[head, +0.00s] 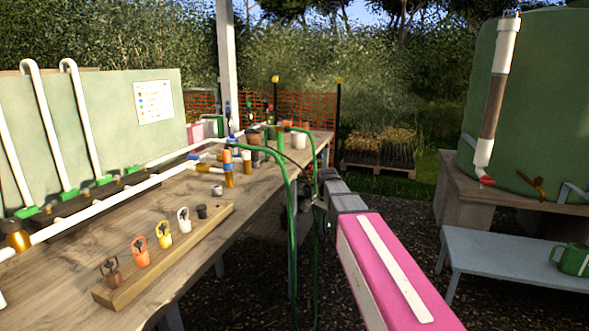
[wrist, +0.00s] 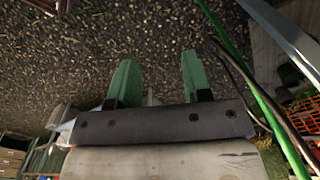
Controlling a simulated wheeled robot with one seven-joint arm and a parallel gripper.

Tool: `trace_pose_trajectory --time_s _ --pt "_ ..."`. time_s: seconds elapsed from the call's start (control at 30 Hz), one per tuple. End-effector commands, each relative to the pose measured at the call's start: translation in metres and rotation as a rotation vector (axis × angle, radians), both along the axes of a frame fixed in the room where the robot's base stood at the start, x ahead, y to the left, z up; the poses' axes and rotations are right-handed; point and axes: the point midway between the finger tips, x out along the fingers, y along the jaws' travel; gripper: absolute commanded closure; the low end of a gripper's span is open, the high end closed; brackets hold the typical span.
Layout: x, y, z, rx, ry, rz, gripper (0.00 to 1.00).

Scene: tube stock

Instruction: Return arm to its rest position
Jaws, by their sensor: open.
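My arm, pink with a white stripe (head: 395,268), reaches out from the lower right in the head view, beside the right edge of the workbench. My gripper (head: 318,195) is at its far end, small and partly hidden by the dark wrist. In the wrist view my gripper (wrist: 158,68) shows two green fingers spread apart with nothing between them. Dark gravel (wrist: 165,30) lies beyond the fingertips.
The wooden workbench (head: 120,220) on the left carries white pipes and a board (head: 165,258) with several coloured fittings. Green hoses (head: 292,235) hang over its edge close to my gripper. A grey bench (head: 500,255) holding a green watering can (head: 574,260) stands right.

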Motion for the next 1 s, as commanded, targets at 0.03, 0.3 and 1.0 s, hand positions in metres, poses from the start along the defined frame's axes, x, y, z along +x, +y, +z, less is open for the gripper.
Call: trace_pose_trajectory --time_s 0.03,0.3,1.0 --pt "-0.024 -0.01 -0.021 -0.001 0.005 0.057 0.55" --pt "-0.108 -0.045 -0.103 -0.006 0.005 0.401 0.55" --pt "-0.196 -0.073 -0.167 -0.012 0.001 0.776 0.55"
